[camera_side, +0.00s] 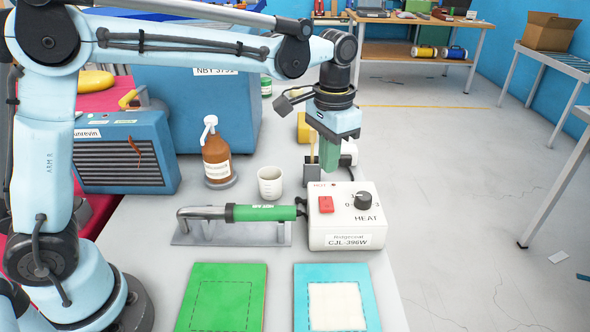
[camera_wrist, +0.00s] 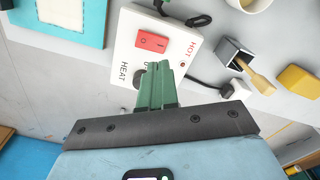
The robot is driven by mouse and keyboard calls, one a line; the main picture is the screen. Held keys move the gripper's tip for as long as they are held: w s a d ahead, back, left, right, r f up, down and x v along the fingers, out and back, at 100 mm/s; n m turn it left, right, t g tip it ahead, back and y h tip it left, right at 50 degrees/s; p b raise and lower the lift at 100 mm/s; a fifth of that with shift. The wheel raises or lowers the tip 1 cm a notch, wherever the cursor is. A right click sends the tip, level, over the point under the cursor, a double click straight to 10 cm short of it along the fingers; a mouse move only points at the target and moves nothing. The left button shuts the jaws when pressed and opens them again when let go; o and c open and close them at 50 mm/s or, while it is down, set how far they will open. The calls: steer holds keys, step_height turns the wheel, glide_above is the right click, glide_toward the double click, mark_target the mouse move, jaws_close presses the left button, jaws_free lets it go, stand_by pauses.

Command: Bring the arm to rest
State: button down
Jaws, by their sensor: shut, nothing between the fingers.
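My gripper (camera_side: 329,157) points down in the side view, above the back edge of the heat control box (camera_side: 346,228). Its green fingers are shut with nothing between them. In the wrist view my gripper (camera_wrist: 158,72) shows its fingers together, in front of the white box (camera_wrist: 150,40) with its red switch and black knob. A gap between the fingers and the box cannot be judged exactly.
A green-handled hot tool (camera_side: 262,213) lies on a metal stand (camera_side: 210,236). A brown pump bottle (camera_side: 216,158), a cup (camera_side: 270,183) and a blue machine (camera_side: 125,152) stand behind. A green board (camera_side: 256,280) and a blue board (camera_side: 301,290) lie in front.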

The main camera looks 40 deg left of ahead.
steer(key=s+a+n+t, duration=0.1)
steer(key=s+a+t, duration=0.1)
steer(key=s+a, duration=0.1)
steer(key=s+a+n+t, duration=0.1)
steer(key=s+a+t, duration=0.1)
steer(key=s, duration=0.4)
steer(key=s+a+t, duration=0.2)
steer(key=s+a, duration=0.2)
steer(key=shift+s+a+f+n+t, duration=0.1)
steer(key=shift+s+a+n+t, duration=0.05)
steer(key=shift+s+n+t, duration=0.2)
steer(key=shift+s+a+f+t, duration=0.2)
steer(key=shift+s+f+t, duration=0.05)
steer(key=shift+s+f, duration=0.15)
steer(key=c, duration=1.8)
jaws_free()
steer(key=shift+c, duration=0.2)
